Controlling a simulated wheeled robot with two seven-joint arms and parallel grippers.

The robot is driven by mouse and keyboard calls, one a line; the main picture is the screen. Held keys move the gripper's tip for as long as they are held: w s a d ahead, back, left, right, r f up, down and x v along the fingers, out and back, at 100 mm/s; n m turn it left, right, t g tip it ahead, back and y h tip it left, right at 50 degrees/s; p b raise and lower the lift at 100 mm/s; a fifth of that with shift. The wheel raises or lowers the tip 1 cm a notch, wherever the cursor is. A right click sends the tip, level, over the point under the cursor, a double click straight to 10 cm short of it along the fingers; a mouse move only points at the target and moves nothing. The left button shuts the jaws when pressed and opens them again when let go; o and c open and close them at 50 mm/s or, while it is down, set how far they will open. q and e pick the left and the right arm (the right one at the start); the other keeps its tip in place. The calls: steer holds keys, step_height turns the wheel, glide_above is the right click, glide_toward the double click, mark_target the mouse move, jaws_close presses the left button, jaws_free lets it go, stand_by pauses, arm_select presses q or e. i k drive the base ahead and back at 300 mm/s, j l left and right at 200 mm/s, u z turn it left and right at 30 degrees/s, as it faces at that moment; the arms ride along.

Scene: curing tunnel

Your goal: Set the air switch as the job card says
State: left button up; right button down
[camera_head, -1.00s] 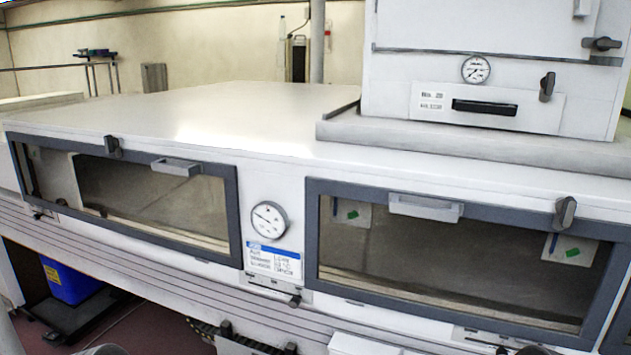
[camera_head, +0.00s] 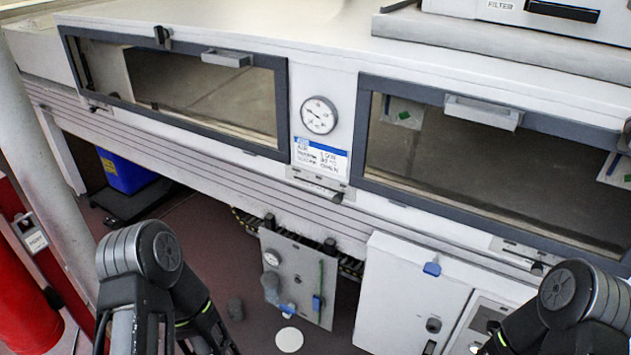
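The job card (camera_head: 321,157), white with a blue header, is fixed on the machine front between the two windows, below a round dial gauge (camera_head: 319,115). Its print is small; the first line seems to read air and low, but I cannot be sure. Directly under the card is a small labelled plate (camera_head: 312,183) with a dark knob (camera_head: 337,197) at its right part, likely the air switch; its setting is too small to read. Parts of both my arms show at the bottom left and bottom right, but neither gripper is in view.
Left window (camera_head: 205,88) and right window (camera_head: 480,160) have grey frames and handles. Below hang a grey panel (camera_head: 298,262) with gauge and valves and a white cabinet (camera_head: 412,290). A blue bin (camera_head: 128,172) stands under the machine. A red cylinder (camera_head: 25,295) is at left.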

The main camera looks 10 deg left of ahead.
mark_target(492, 326)
steer(key=k+j+z, duration=0.25)
steer(key=z, duration=0.15)
steer(key=k+j+z, duration=0.15)
steer(key=k+z, duration=0.65)
steer(key=i+j, duration=0.05)
steer(key=i, duration=0.05)
